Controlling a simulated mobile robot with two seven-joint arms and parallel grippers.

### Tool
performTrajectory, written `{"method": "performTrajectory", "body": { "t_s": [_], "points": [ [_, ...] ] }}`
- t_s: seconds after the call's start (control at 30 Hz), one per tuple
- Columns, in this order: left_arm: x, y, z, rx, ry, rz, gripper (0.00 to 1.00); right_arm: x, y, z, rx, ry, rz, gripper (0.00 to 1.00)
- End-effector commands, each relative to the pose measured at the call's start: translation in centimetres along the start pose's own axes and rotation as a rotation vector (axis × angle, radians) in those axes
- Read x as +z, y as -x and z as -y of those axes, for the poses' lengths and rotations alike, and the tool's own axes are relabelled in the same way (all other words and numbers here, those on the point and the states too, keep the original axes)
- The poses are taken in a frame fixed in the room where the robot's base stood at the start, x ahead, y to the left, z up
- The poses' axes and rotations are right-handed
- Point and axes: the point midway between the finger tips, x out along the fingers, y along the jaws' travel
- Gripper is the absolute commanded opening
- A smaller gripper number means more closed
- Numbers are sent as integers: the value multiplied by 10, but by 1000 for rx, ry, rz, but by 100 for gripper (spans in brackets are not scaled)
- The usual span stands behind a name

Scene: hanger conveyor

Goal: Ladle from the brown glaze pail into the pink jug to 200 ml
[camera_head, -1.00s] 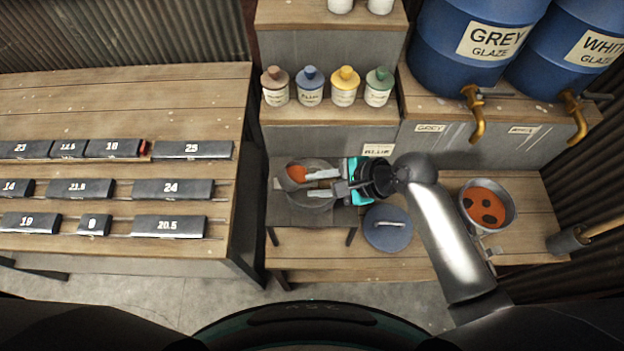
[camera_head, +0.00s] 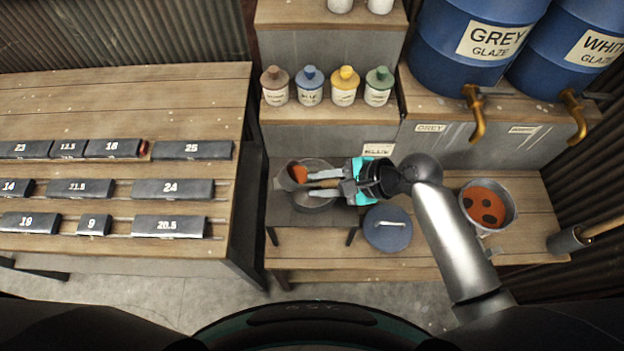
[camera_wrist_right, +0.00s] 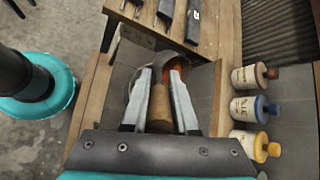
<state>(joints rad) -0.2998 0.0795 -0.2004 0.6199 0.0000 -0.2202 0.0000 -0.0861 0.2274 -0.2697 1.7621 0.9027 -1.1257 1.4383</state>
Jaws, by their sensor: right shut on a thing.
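A round grey metal vessel (camera_head: 312,206) stands on a small dark stand, with orange-brown glaze (camera_head: 298,173) showing at its upper left. It also shows in the wrist view (camera_wrist_right: 133,98). My right gripper (camera_head: 312,184) reaches over it from the right. Its fingers (camera_wrist_right: 160,100) are closed on the sides of a wooden handle (camera_wrist_right: 160,108), apparently the ladle's; the far end is not clear. A second metal pail (camera_head: 511,212) at the right holds orange-brown glaze with dark patches. I cannot make out a pink jug. My left gripper is not in view.
A blue-grey lid (camera_head: 387,236) lies right of the stand. Several bottles with coloured caps (camera_head: 343,88) line the step behind. Blue barrels with brass taps (camera_head: 475,115) stand at back right. A table with numbered dark blocks (camera_head: 170,188) is left.

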Motion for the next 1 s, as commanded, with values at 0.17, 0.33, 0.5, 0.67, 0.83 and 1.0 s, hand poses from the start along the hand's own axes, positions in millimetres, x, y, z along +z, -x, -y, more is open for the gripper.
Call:
{"method": "performTrajectory", "body": {
  "t_s": [0.17, 0.33, 0.5, 0.67, 0.83, 1.0],
  "points": [
    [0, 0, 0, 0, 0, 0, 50, 1, 0, 1, -3, 1, 1, 0],
    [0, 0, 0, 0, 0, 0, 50, 1, 0, 1, -3, 1, 0, 0],
    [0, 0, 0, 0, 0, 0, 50, 0, 0, 1, -3, 0, 2, 0],
    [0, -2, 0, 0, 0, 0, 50, -3, 1, 0, -9, -13, 27, 0],
    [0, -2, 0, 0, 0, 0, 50, -4, 1, 0, -14, -21, 48, 0],
    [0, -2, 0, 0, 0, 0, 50, -4, 1, 0, -14, -20, 47, 0]
  ]
}}
